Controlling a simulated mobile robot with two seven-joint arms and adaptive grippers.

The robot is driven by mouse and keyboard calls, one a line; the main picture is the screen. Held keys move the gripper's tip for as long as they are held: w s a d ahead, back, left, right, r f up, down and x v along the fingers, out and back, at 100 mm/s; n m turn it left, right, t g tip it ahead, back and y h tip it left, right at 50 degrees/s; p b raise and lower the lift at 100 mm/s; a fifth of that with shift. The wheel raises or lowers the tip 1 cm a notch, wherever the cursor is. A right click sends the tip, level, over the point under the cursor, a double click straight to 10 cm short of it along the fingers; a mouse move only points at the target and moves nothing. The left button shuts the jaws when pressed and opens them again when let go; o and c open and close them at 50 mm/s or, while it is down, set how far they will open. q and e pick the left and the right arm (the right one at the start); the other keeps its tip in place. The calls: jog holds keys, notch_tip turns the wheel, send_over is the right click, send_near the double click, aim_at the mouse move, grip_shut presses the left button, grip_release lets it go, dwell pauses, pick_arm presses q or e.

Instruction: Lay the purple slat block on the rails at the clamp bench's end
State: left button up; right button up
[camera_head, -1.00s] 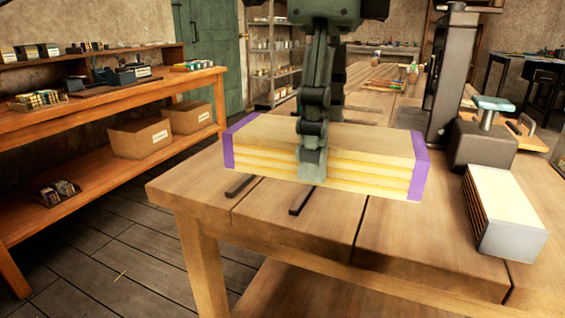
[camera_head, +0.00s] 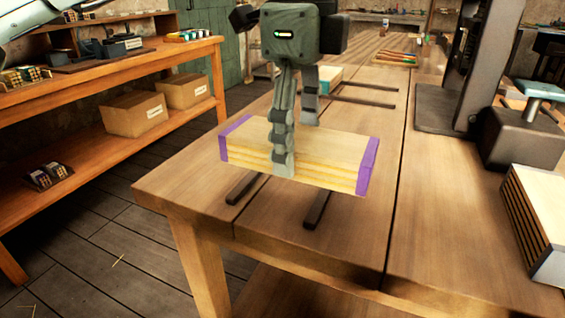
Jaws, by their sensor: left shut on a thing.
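The purple slat block (camera_head: 322,148) is a stack of pale wooden slats with purple ends, lying flat and crosswise. My left gripper (camera_head: 292,150) is shut on its middle, with one finger down the near face; the far finger is partly hidden. The block is over two dark rails, a left rail (camera_head: 241,188) and a right rail (camera_head: 317,209), at the near end of the clamp bench (camera_head: 360,255). Their near ends stick out in front; the block hides the rest. I cannot tell whether the block touches them. My right gripper is not in view.
A teal-ended block (camera_head: 328,75) and more dark rails (camera_head: 362,103) lie farther back on the bench. A shelf bench with boxes (camera_head: 136,113) is at the left.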

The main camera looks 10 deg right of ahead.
pick_arm(q)
jog(key=shift+w+a+f, duration=0.3)
jog(key=shift+w+f, duration=0.1)
jog(key=shift+w, duration=0.2)
jog(key=shift+w+a+f, duration=0.3)
jog(key=shift+w+f, duration=0.05)
jog(key=shift+w, duration=0.2)
jog(key=shift+w+a+f, duration=0.1)
jog(key=shift+w+f, duration=0.05)
jog(key=shift+w, duration=0.1)
jog(key=shift+f, duration=0.25)
notch_tip(320, 180, down, 3)
jog(key=shift+f, duration=0.25)
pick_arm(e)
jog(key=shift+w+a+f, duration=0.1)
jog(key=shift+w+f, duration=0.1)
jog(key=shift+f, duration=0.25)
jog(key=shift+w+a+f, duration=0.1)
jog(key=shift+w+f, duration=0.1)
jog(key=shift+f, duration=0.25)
pick_arm(q)
jog(key=shift+f, duration=0.1)
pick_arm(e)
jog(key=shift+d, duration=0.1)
